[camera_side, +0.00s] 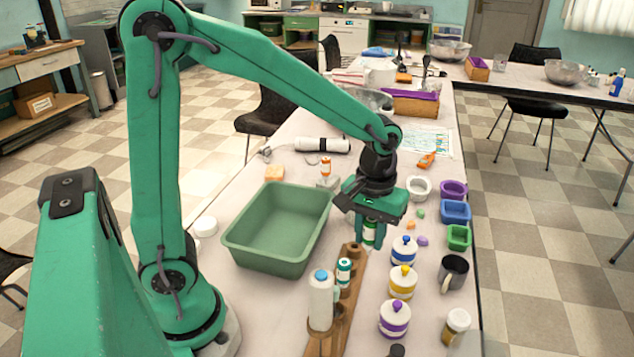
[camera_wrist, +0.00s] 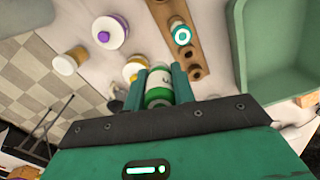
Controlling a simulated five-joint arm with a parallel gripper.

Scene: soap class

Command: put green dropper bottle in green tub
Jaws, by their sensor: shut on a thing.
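My gripper (camera_side: 371,232) is shut on the green dropper bottle (camera_side: 369,236), which has a white label and is held upright between the fingers. In the wrist view the bottle (camera_wrist: 158,95) shows between the two fingers (camera_wrist: 161,84). The bottle is above or close to the far end of the wooden rack (camera_side: 354,258); I cannot tell how much clearance there is. The large green tub (camera_side: 251,267) stands just left of my gripper and looks empty. It also shows at the right of the wrist view (camera_wrist: 243,50).
Another teal-labelled bottle (camera_side: 343,272) and a white bottle with a blue cap (camera_side: 322,300) stand at the rack. White jars with blue (camera_side: 404,250), yellow (camera_side: 402,283) and purple (camera_side: 394,318) bands stand right of it. A small green bin (camera_side: 459,237) is farther right.

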